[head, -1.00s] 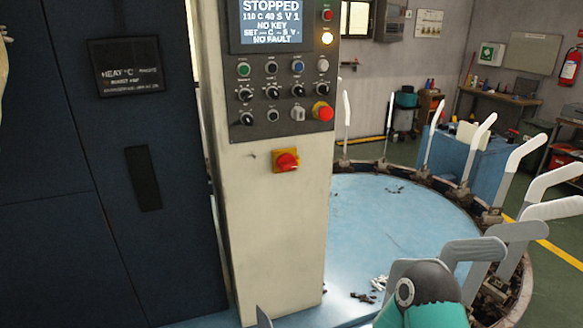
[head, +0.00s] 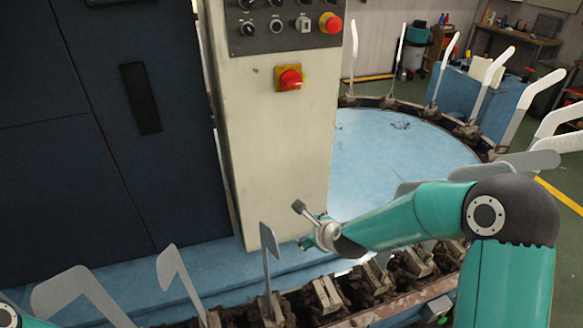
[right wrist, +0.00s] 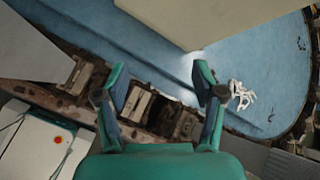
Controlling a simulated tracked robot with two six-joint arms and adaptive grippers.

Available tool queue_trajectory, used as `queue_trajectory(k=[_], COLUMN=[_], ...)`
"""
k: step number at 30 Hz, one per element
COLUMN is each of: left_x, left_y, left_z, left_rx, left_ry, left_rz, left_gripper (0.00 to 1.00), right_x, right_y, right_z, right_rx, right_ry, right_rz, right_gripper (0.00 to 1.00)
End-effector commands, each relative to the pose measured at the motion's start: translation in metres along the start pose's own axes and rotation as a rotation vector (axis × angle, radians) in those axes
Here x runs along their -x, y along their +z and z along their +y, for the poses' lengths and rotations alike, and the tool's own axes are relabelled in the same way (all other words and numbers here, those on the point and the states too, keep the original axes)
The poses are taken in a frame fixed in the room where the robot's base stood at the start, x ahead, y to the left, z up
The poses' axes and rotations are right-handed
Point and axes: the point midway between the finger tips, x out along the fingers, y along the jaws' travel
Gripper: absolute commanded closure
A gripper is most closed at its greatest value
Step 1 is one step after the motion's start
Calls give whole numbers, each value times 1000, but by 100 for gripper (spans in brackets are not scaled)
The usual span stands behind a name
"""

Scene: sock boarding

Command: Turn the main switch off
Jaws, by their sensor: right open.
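The main switch (head: 289,78) is a red rotary knob on a yellow square plate, on the front of the cream control column (head: 277,140). Its exact handle angle is too small to tell. My right gripper (head: 303,226) is low in front of the column's foot, well below the switch and apart from it. In the right wrist view my right gripper (right wrist: 162,80) has its two fingers spread with nothing between them; the switch is not in that view. Only a bit of my left arm shows at the bottom left corner of the head view.
Grey and white sock boards (head: 268,260) stand along the machine's front rim and round the blue round table (head: 390,150). A red mushroom button (head: 330,22) sits above the switch. A dark blue cabinet (head: 100,190) stands left of the column. Space before the switch is clear.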

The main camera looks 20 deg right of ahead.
Motion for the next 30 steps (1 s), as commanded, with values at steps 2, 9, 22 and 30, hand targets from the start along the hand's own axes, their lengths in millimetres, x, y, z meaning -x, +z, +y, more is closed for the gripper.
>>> queue_trajectory(k=[2, 9, 22, 30], left_x=[-32, -71, -78, -64], left_y=[0, 0, 0, 0], left_z=[-12, -26, -28, -23], left_rx=[0, 0, 0, 0], left_ry=[0, 0, 0, 0], left_rz=[-1, -1, 0, 0], left_gripper=[60, 60, 60, 60], right_x=[30, 167, 212, 175], right_y=[63, 166, 200, 230], right_z=[-57, -136, -152, -176], right_rx=[-235, -549, -571, -570], right_ry=[-141, -272, -287, -287], right_rz=[-179, -588, -719, -718], right_gripper=[31, 31, 31, 31])
